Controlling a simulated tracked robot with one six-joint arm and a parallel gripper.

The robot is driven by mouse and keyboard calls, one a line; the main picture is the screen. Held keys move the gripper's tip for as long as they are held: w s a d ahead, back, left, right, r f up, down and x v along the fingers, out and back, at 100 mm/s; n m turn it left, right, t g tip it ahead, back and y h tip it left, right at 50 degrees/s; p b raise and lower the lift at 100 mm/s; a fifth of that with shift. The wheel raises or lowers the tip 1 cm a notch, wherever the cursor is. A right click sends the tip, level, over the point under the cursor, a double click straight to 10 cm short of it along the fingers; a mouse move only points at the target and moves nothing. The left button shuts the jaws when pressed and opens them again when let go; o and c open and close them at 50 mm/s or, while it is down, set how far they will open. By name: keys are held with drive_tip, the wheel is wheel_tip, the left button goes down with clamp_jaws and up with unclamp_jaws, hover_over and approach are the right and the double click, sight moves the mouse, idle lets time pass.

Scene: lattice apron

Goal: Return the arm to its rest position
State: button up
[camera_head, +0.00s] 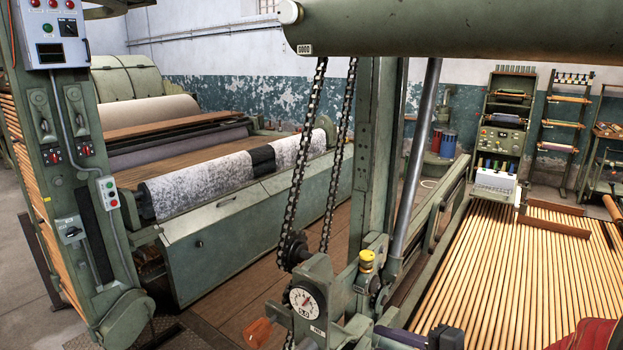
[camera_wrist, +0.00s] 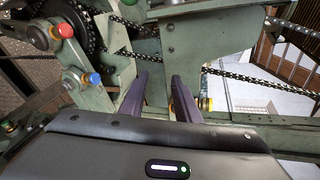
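My gripper (camera_wrist: 160,82) shows in the wrist view as two dark purple fingers standing apart. Nothing is held between them; green machine frame shows behind the gap. The fingers are close to green machinery with a chain and sprocket (camera_wrist: 88,30), but I cannot tell whether they touch it. In the head view a small dark purple shape shows at the bottom edge, right of the dial gauge (camera_head: 305,303); I cannot tell whether it is my gripper. The rest of my arm cannot be made out.
A green post (camera_head: 377,150), hanging chain (camera_head: 305,150) and yellow knob (camera_head: 366,260) crowd the middle. The slatted wooden lattice (camera_head: 500,265) lies right. A speckled fabric roll (camera_head: 200,183) and control column (camera_head: 80,170) stand left. Bare floor (camera_head: 25,290) shows at far left.

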drive_tip(key=s+a+f+n+g+h, duration=0.1)
drive_tip(key=s+f+n+g+h, duration=0.2)
drive_tip(key=s, duration=0.4)
drive_tip(key=s+a+f+n+g+h, duration=0.1)
drive_tip(key=s+n+g+h, duration=0.15)
drive_tip(key=s+g, duration=0.35)
drive_tip(key=s+d+r+n+t+h, duration=0.2)
drive_tip(key=r+n, duration=0.4)
drive_tip(key=r, duration=0.4)
drive_tip(key=s+t+h, duration=0.1)
drive_tip(key=t+h, duration=0.1)
drive_tip(key=shift+s+r+n+h, duration=0.15)
drive_tip(key=shift+s+n+h, duration=0.2)
idle(0.3)
